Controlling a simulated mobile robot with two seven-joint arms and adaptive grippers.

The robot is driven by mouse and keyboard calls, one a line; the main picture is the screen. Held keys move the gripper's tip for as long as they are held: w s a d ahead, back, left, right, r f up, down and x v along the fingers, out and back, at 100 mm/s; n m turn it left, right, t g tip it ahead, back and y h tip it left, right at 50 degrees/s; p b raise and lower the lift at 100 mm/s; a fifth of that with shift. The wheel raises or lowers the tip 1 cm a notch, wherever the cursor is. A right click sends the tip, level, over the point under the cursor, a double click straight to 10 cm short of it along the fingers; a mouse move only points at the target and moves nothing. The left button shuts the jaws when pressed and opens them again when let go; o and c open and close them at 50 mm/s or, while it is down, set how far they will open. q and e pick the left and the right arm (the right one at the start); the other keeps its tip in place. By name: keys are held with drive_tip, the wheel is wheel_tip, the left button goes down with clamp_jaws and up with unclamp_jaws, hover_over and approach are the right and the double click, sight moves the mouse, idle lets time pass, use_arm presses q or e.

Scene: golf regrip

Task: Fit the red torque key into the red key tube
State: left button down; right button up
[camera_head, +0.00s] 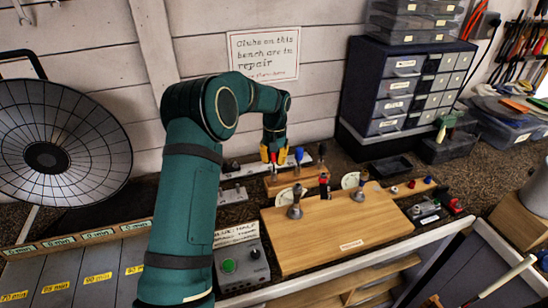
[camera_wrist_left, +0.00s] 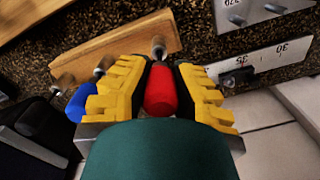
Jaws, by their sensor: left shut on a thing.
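My left gripper (camera_head: 274,153) is shut on the handle of the red torque key (camera_wrist_left: 160,92), with a yellow-padded finger on each side. The key's red handle also shows below the fingers in the head view (camera_head: 273,158). It is above the left end of a wooden strip (camera_wrist_left: 125,42) at the back of the bench. A metal piece (camera_wrist_left: 159,48) shows at the strip just beyond the red handle, probably the red key tube. I cannot tell whether the key's shank is in it. My right gripper is not in view.
A blue-handled key (camera_head: 299,154) and a black-handled one (camera_head: 322,150) stand to the right along the strip. A larger wooden board (camera_head: 335,235) with metal fittings lies in front. A grey control box (camera_head: 241,264) stands front left. Drawer cabinets (camera_head: 405,85) stand back right.

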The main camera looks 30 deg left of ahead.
use_arm(q)
drive_tip(key=shift+f+b, duration=0.35)
drive_tip(key=shift+f, duration=0.35)
drive_tip(key=c, duration=0.9)
unclamp_jaws()
drive_tip(key=shift+r, duration=0.1)
drive_tip(key=r, duration=1.1)
drive_tip(key=shift+w+r, duration=0.2)
drive_tip(key=shift+r, duration=0.2)
drive_tip(key=shift+f, duration=0.1)
